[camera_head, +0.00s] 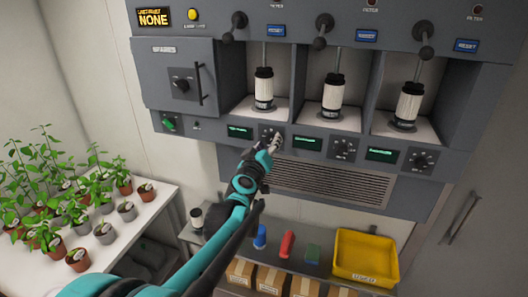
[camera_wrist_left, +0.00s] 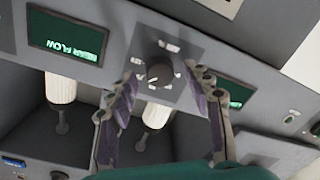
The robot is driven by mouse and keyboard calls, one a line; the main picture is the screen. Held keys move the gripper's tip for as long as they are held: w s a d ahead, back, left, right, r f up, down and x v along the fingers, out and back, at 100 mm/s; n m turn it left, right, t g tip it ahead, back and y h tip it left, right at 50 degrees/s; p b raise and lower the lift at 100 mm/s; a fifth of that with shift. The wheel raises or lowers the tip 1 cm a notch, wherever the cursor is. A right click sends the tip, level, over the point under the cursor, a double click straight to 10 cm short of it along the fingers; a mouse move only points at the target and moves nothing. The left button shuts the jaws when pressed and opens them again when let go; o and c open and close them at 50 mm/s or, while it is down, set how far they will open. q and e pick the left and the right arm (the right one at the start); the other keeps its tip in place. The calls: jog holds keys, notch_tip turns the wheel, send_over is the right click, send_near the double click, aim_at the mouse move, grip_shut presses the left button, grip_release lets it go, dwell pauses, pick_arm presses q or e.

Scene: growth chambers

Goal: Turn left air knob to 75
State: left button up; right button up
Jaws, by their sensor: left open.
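The left air knob (camera_head: 268,132) is on the left of the grey panel's lower strip, partly hidden by my left gripper (camera_head: 274,143). In the left wrist view the dark round knob (camera_wrist_left: 160,72) sits on its plate, with small white marks around it too blurred to read. My left gripper (camera_wrist_left: 165,82) is open there, with one finger on each side of the knob. Contact between fingers and knob cannot be told. A green-lit display (camera_head: 240,131) is left of the knob; in the wrist view a display (camera_wrist_left: 68,38) shows upside-down text.
A middle knob (camera_head: 343,148) and a right knob (camera_head: 422,160) share the strip. Filter cartridges (camera_head: 333,92) stand in bays above; a vent grille (camera_head: 320,182) is below. A shelf below holds a yellow bin (camera_head: 366,257). Potted plants stand on a white table (camera_head: 150,215) at left.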

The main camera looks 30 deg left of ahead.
pick_arm(q)
jog(key=v, duration=1.1)
jog(key=shift+s, duration=0.25)
jog(key=shift+d, duration=0.15)
jog(key=s+d+f+m+g+h+b, duration=0.25)
jog(key=d+f+m+b, duration=0.2)
jog(key=d+f, duration=0.4)
jog(key=s+d+f+m+g+h+b, duration=0.1)
jog(key=s+d+f+m+h+b, duration=0.2)
jog(key=d+f+b, duration=0.55)
jog(key=s+f+m+g+b, duration=0.1)
jog(key=s+f+g+b, duration=0.2)
jog(key=f, duration=0.8)
jog(key=s+f+m+g+b, duration=0.1)
jog(key=s+f+g+b, duration=0.2)
jog(key=s+f, duration=0.5)
notch_tip(320, 180, down, 4)
jog(key=shift+s+d+f+y+b, duration=0.1)
jog(key=shift+s+d+y+b, duration=0.1)
jog(key=shift+d+y+b, duration=0.3)
jog(key=shift+a+m, duration=0.1)
jog(key=shift+m, duration=0.15)
